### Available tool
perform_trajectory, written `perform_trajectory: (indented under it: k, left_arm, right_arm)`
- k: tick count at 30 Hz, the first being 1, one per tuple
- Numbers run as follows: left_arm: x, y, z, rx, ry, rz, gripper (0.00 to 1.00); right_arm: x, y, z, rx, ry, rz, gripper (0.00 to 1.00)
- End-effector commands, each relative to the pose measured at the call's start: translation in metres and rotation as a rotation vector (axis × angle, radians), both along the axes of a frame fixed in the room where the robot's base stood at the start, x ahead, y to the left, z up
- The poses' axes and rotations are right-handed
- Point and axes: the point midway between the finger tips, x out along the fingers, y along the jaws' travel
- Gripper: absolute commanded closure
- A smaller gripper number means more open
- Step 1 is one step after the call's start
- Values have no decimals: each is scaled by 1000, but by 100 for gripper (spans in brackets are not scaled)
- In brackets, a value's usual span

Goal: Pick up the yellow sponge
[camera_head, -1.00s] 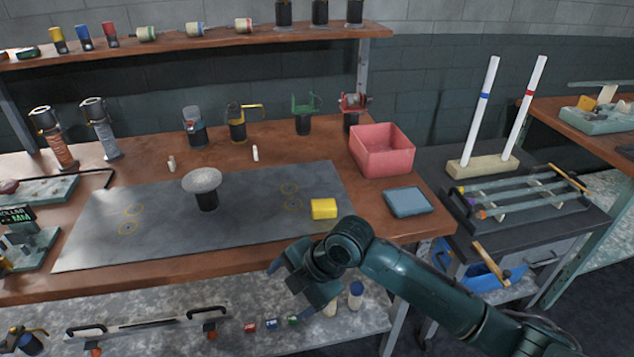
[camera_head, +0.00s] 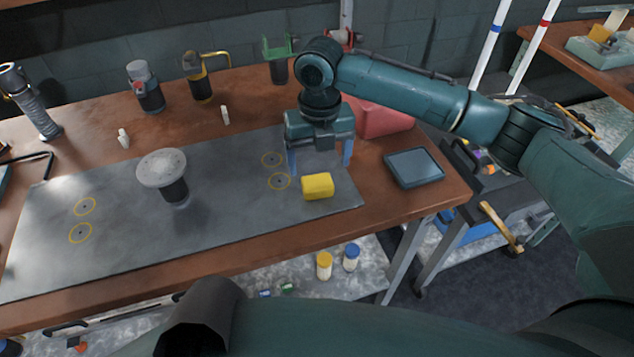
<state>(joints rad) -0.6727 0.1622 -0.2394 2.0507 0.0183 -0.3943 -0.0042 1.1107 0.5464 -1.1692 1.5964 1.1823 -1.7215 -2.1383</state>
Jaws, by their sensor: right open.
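The yellow sponge (camera_head: 317,187) is a small block lying on the right part of the dark grey mat (camera_head: 235,215) on the workbench. My right gripper (camera_head: 319,168) points down with its two fingers spread, just behind and above the sponge in the picture. Its fingers are empty, and I cannot tell the exact height of the fingertips over the mat. My left gripper does not show clearly; only a dark arm part runs along the bottom edge.
A round-topped stand (camera_head: 163,172) is on the mat left of the sponge. A blue-grey tray (camera_head: 414,168) lies to the right, and a pink bin (camera_head: 384,121) stands partly hidden behind my right arm. Mat around the sponge is clear.

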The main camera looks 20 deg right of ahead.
Motion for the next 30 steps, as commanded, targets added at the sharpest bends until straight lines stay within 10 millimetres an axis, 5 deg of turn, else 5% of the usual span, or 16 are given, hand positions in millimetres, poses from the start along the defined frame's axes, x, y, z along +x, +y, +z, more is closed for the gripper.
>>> perform_trajectory:
  k: [17, 26, 30]
  left_arm:
    - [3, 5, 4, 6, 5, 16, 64]
    - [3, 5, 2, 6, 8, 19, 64]
    - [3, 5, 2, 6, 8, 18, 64]
  right_arm:
    - [-2, 3, -64, 0, -1, -1, 18]
    - [-2, 4, -68, 1, -3, 1, 19]
    - [-2, 4, -68, 1, -3, 0, 30]
